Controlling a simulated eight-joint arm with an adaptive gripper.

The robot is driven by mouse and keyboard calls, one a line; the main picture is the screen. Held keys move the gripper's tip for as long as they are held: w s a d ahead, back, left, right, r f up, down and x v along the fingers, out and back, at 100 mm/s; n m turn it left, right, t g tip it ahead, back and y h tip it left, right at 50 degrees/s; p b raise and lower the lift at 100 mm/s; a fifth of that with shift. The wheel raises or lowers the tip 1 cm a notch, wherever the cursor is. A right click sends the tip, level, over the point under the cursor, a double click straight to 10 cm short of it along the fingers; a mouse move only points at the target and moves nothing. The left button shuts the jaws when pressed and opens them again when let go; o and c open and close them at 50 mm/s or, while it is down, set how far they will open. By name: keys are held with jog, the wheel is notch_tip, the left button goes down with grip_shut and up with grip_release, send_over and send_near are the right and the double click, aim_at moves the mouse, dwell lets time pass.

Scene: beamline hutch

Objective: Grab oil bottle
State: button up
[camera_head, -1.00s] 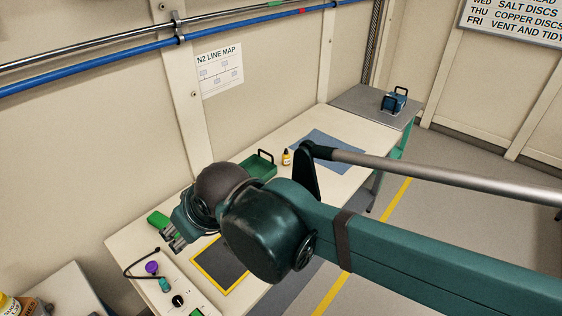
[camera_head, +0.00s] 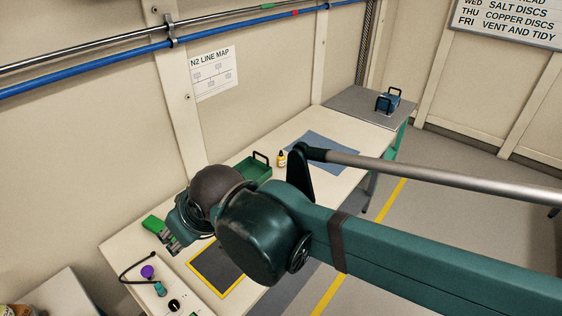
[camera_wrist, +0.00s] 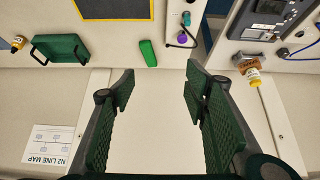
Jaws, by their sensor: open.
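A small yellow bottle with a black cap (camera_head: 282,159) stands on the long bench, between the green tray and the blue mat. It also shows at the left edge of the wrist view (camera_wrist: 18,42). I cannot read either label, so I cannot tell which holds oil. My gripper (camera_wrist: 158,86) is open and empty, over the near end of the bench. Both bottles are outside its fingers.
A green tray with black handles (camera_head: 254,170), a blue mat (camera_head: 325,148) and a yellow-framed dark mat (camera_head: 217,270) lie on the bench. A green block (camera_wrist: 147,52) and a purple knob with a cable (camera_wrist: 182,38) are near my gripper. The wall runs along the bench's back.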

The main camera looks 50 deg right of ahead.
jog(key=shift+r, duration=0.1)
jog(key=w+d+r+m+h+b, duration=0.1)
jog(key=w+d+r+m, duration=0.1)
jog(key=w+d+r, duration=0.8)
jog(key=w+d+r+m+g+h+b, duration=0.1)
jog(key=w+d+r+m, duration=0.1)
jog(key=w+d, duration=0.5)
jog(key=w+d+r+m+g+h+b, duration=0.1)
jog(key=w+d+r+m, duration=0.3)
jog(key=d, duration=0.6)
jog(key=m+g+b, duration=0.2)
jog(key=m+g, duration=0.1)
send_over(280, 157)
jog(key=s+a, duration=0.1)
jog(key=a, duration=0.1)
notch_tip(280, 157, down, 11)
jog(key=shift+h, duration=0.4)
jog(key=f, duration=3.7)
jog(key=shift+s+d+f, duration=0.1)
jog(key=shift+d+f, duration=0.1)
jog(key=shift+f, duration=0.1)
